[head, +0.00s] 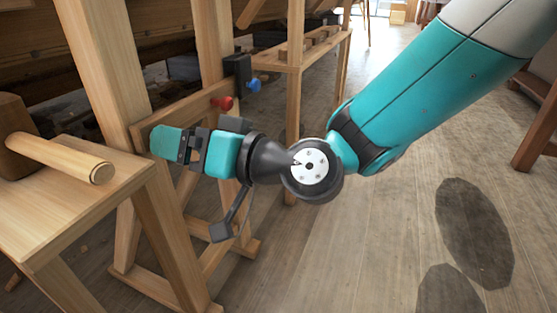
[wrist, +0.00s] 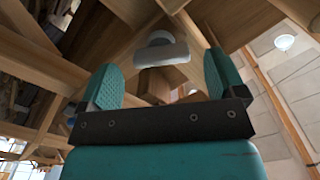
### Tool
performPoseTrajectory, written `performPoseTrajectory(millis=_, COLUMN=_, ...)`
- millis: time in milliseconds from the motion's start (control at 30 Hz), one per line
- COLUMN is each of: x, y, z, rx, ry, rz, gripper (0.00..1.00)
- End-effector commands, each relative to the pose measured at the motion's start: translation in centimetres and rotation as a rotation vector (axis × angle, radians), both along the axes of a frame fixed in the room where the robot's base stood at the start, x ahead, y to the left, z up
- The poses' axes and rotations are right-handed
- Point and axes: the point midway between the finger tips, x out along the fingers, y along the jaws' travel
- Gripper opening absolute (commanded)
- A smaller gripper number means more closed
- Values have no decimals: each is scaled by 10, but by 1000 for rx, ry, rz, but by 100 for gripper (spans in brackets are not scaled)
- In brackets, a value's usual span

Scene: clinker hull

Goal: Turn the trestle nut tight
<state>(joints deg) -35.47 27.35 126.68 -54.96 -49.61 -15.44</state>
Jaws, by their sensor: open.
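My gripper (head: 166,142) reaches left in the head view, its teal fingers close to the wooden trestle's crossbar (head: 190,110). In the wrist view my gripper (wrist: 160,68) is open, with its two teal fingers wide apart and nothing held. A pale grey rounded piece (wrist: 162,50) shows beyond and between the fingertips, against wooden beams. It may be the trestle nut, but I cannot tell for sure. It appears apart from both fingers. In the head view I cannot make out the nut.
A red knob (head: 222,103) and a blue knob (head: 253,86) sit by a dark block (head: 238,68) on the trestle. A wooden mallet (head: 62,156) lies on a small wooden bench (head: 120,178) at left. Open plank floor (head: 380,240) lies to the right.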

Motion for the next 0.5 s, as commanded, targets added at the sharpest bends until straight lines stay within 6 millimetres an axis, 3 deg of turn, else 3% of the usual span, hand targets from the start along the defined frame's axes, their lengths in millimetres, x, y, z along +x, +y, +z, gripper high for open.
performPoseTrajectory(millis=433, x=-40, y=-102, z=-4, rx=3, ry=1, rz=-11, gripper=89)
performPoseTrajectory(millis=500, x=-42, y=-105, z=-5, rx=8, ry=-14, rz=0, gripper=89)
